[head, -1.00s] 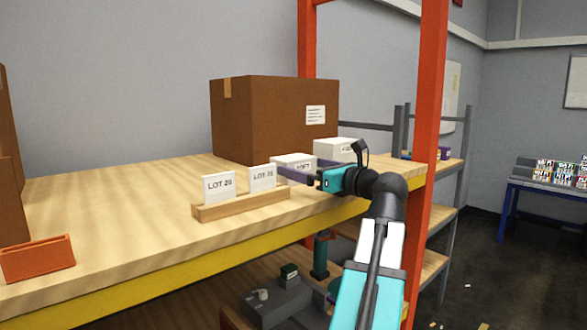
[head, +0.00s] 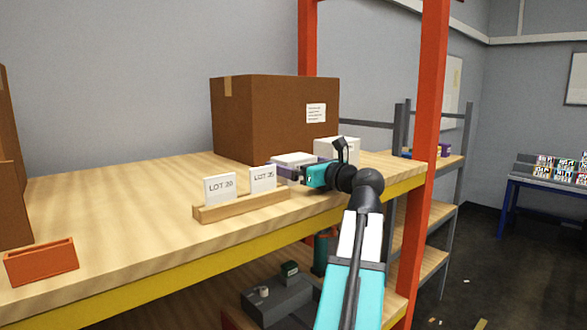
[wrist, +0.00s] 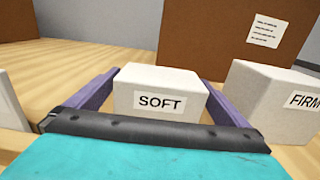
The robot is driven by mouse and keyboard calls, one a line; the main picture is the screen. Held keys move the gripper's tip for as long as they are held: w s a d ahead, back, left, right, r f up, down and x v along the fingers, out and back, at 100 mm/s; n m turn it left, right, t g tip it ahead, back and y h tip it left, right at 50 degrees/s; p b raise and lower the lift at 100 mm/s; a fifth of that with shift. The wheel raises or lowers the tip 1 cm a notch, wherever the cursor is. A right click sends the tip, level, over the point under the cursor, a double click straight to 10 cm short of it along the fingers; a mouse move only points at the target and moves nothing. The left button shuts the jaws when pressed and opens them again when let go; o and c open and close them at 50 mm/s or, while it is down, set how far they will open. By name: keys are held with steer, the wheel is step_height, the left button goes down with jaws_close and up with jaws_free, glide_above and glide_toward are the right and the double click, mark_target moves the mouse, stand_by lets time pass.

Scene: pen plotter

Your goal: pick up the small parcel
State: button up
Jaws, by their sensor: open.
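Two small white parcels stand on the wooden shelf in front of a big brown carton. One is labelled SOFT (wrist: 160,84); in the head view it (head: 294,159) is partly hidden by my gripper. The other is labelled FIRM (wrist: 272,98) and stands to its right, also in the head view (head: 337,149). My gripper (wrist: 160,98) is open, with one purple finger on each side of the SOFT parcel. Gaps seem to show beside the parcel; I cannot tell if either finger touches it.
The brown carton (head: 270,115) stands close behind the parcels. A wooden holder (head: 240,206) with LOT cards stands left of my gripper. An orange upright (head: 430,120) rises to the right.

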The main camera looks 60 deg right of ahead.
steer(key=p+x, duration=0.1)
steer(key=x, duration=0.2)
steer(key=shift+r, duration=0.2)
steer(key=shift+w+d+f, duration=0.15)
steer(key=shift+w, duration=0.3)
steer(key=c, duration=1.2)
steer(key=shift+o, duration=0.2)
steer(key=shift+d+r+b, duration=0.1)
steer(key=shift+r+b, duration=0.45)
steer(key=shift+r, duration=1.1)
steer(key=shift+s+r, duration=0.15)
steer(key=shift+s, duration=0.1)
steer(key=r+b+v, duration=0.1)
steer(key=b+v, duration=0.3)
steer(key=v, duration=1.1)
steer(key=shift+a+r, duration=0.3)
steer(key=shift+a, duration=0.15)
